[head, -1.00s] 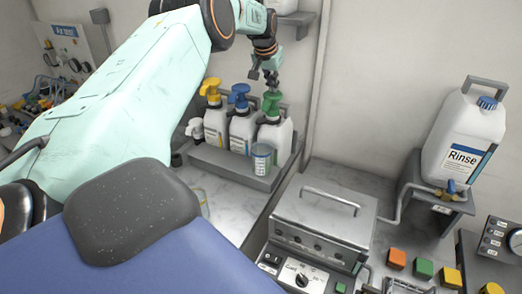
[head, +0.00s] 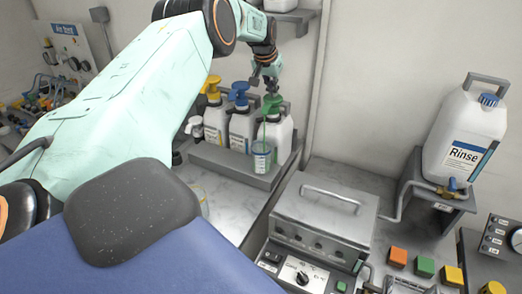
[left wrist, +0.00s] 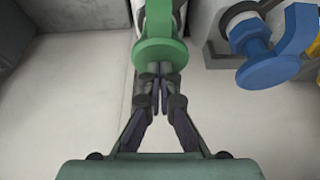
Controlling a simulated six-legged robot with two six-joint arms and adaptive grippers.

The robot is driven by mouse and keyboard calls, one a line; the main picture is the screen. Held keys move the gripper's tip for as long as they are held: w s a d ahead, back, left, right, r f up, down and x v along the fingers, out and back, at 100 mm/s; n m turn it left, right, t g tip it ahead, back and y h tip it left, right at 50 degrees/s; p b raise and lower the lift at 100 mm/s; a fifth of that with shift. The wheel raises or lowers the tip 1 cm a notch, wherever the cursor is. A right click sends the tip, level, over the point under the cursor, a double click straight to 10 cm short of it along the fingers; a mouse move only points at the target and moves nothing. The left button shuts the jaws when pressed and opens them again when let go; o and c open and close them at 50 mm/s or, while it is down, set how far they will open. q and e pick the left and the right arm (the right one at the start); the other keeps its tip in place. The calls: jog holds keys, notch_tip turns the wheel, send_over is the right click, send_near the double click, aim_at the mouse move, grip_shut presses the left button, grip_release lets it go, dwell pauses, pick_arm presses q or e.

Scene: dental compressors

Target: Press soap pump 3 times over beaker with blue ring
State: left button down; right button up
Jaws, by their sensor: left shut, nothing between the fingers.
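Three white pump bottles stand in a row in the head view, with yellow (head: 211,88), blue (head: 238,95) and green (head: 271,104) pump heads. A small clear beaker (head: 262,158) with a bluish band near its rim stands in front of the green-topped bottle (head: 280,138). A thin green stream runs from the green nozzle down to the beaker. My left gripper (head: 274,90) is shut and empty, its fingertips down at the green pump head. In the left wrist view the shut fingertips (left wrist: 160,82) meet the green head (left wrist: 160,53). My right gripper is not in view.
The bottles stand on a grey stepped rack (head: 235,165). The blue pump (left wrist: 265,50) is close beside the green one. A metal box with a handle (head: 325,215) and a Rinse jug (head: 465,140) stand to the right. A blue padded seat (head: 170,250) fills the foreground.

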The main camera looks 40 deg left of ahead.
pick_arm(q)
jog(key=shift+s+f, duration=0.15)
jog(key=shift+f, duration=0.55)
jog(key=shift+d+r, duration=0.1)
jog(key=shift+r, duration=0.05)
jog(key=shift+r+p, duration=0.75)
jog(key=shift+r, duration=1.55)
jog(key=shift+r, duration=0.1)
jog(key=shift+w, duration=0.2)
